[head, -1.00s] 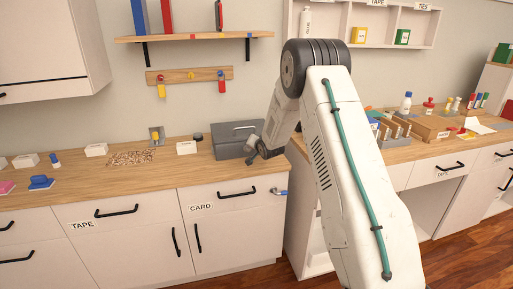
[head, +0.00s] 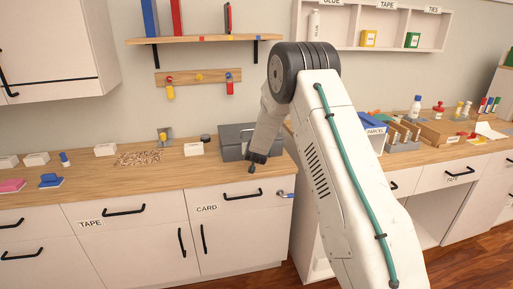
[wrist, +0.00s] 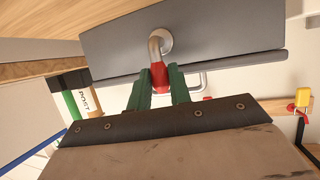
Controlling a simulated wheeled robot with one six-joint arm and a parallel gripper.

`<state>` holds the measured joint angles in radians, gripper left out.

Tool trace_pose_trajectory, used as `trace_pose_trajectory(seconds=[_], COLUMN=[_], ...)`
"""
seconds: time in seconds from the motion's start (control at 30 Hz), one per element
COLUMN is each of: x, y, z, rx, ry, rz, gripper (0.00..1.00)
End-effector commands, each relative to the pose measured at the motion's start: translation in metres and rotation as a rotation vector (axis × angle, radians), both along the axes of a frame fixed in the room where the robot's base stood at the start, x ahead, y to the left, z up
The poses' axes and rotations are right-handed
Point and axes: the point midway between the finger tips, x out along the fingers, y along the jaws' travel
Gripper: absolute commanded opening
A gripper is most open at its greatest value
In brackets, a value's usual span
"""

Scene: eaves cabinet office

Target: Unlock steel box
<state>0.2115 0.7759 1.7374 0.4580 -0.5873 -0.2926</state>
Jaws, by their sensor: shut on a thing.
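The grey steel box (head: 234,134) stands on the wooden counter, left of my arm in the head view. In the wrist view its grey face (wrist: 225,30) fills the top. A bent silver lever with a red end (wrist: 159,76) comes out of a round plate on that face. My gripper (wrist: 160,90) has its green fingers shut on the red end, one on each side. In the head view my gripper (head: 254,166) is small and dark at the box's front right, and the lever is hidden there.
A cabinet lever with a blue end (head: 286,194) sits below the counter edge. A rail (head: 198,78) with yellow and red hanging items is on the wall. A black cup (head: 205,138) and a white label block (head: 194,149) stand left of the box. The counter front is clear.

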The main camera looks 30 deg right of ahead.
Motion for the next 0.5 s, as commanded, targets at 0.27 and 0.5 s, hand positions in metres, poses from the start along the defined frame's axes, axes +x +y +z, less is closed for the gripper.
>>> trace_pose_trajectory(seconds=[0.27, 0.5], x=[-0.0003, -0.0004], y=[0.0009, 0.0009], z=[-0.0018, -0.0019], rx=[-0.008, -0.008], ry=[0.005, 0.005], rz=[0.002, 0.002], gripper=[0.00, 0.39])
